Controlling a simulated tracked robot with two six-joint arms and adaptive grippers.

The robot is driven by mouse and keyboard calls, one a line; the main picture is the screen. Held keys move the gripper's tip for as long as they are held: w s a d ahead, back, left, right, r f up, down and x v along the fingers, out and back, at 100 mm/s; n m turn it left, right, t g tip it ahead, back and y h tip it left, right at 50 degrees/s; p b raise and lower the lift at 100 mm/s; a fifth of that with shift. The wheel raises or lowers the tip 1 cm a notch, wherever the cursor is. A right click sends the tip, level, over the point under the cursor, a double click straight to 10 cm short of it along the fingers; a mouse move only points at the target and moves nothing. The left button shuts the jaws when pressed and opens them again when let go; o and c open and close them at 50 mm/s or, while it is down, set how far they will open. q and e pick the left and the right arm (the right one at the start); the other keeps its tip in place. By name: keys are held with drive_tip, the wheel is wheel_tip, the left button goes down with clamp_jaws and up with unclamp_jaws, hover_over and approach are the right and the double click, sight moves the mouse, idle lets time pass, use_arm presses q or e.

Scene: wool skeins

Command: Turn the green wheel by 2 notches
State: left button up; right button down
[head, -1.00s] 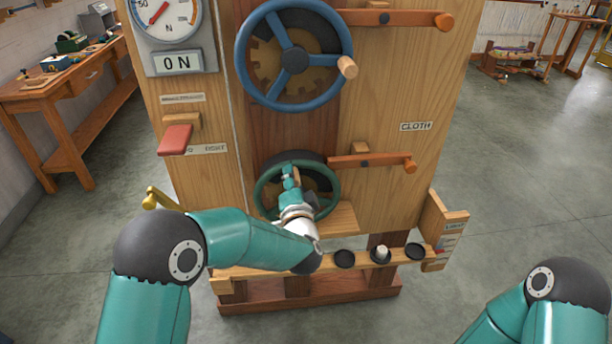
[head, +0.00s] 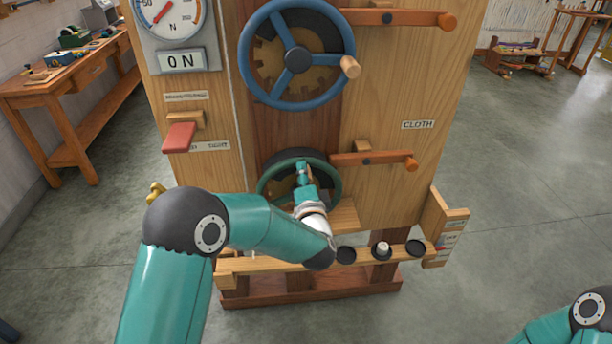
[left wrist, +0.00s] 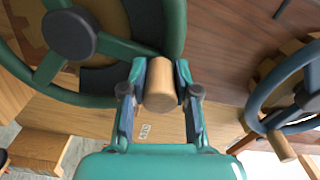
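The green wheel (head: 262,194) is low on the wooden machine, below the larger blue wheel. It also shows in the left wrist view (left wrist: 112,44), at the upper left, with a dark hub. Its wooden handle knob (left wrist: 161,88) sits between the fingers of my left gripper (left wrist: 160,80). The fingers look closed against both sides of the knob. In the head view my left gripper (head: 303,172) is in front of the green wheel's upper right part and hides the knob. My right gripper is out of view; only part of that arm shows.
The blue wheel (head: 349,43) has a wooden knob on its right. Wooden levers (head: 395,18) (head: 375,160) stick out right of both wheels. A red lever (head: 180,138) is at the left. A shelf with dark round cups (head: 415,247) runs below. A dial (head: 170,14) sits above an ON sign (head: 181,60).

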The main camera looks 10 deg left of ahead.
use_arm(q)
drive_tip(key=o, duration=0.4)
drive_tip(key=shift+f, duration=0.15)
drive_tip(key=v, duration=1.2)
